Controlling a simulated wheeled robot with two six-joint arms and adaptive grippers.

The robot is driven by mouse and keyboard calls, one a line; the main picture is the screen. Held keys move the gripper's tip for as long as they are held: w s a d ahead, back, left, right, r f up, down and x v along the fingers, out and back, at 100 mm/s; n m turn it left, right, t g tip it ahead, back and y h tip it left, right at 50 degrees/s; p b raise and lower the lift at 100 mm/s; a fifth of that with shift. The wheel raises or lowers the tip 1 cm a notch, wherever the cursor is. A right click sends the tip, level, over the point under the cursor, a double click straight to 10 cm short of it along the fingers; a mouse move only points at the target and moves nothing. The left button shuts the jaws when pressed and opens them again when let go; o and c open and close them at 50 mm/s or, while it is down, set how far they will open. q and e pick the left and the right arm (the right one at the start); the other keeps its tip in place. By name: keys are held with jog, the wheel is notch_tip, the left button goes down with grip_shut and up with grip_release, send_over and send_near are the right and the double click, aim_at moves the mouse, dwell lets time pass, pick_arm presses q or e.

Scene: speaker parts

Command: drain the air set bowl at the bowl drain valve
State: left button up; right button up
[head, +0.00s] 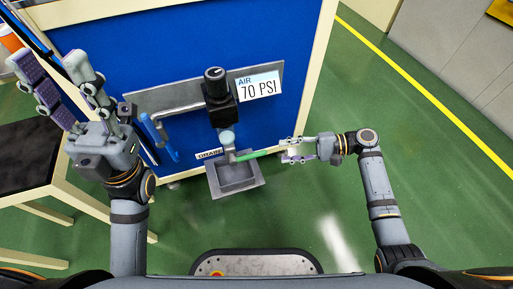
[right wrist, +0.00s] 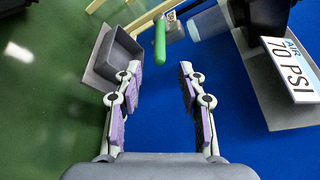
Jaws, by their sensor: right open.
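The air set (head: 219,92) is mounted on the blue panel, with a black regulator above a small translucent bowl (head: 227,138). A green valve handle (head: 260,154) sticks out to the right below the bowl. In the right wrist view the green handle (right wrist: 159,42) points toward my right gripper (right wrist: 159,70). That gripper is open, its fingertips spread on either side of the handle's near end; I see no contact. It also shows in the head view (head: 288,151). My left gripper (head: 50,64) is open and empty at the far left, away from the air set.
A grey drain tray (head: 258,182) sits below the bowl; it also shows in the right wrist view (right wrist: 94,78). A "70 PSI" sign (head: 258,86) is right of the regulator. The green floor at right is clear.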

aim_at(263, 154)
jog(key=b+x, duration=0.4)
jog(key=x, duration=0.5)
jog(key=shift+a+f, duration=0.1)
jog(key=shift+f, duration=0.1)
jog(key=shift+a, duration=0.5)
jog(key=shift+c, duration=0.2)
grip_shut()
